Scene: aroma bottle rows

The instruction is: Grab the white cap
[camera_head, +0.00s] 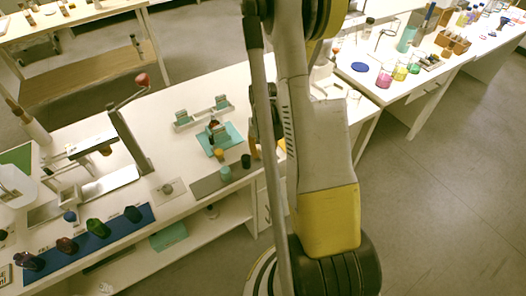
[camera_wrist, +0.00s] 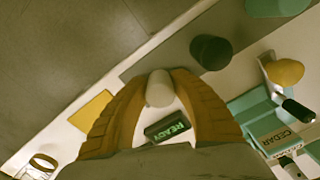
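The white cap (camera_wrist: 160,90) sits between the tips of my gripper (camera_wrist: 161,80) in the wrist view. The two orange-brown fingers curve in and appear to touch it on both sides. I cannot tell whether the cap rests on a surface or is lifted. In the head view my arm hides the white cap and most of the gripper.
A dark green cap (camera_wrist: 211,52), a teal cap (camera_wrist: 268,6) and a yellow cap (camera_wrist: 284,72) stand nearby. A black READY block (camera_wrist: 167,127) lies below the white cap. A CEDAR-labelled item (camera_wrist: 275,140) is at lower right. Dark bottles stand on a blue mat (camera_head: 150,215).

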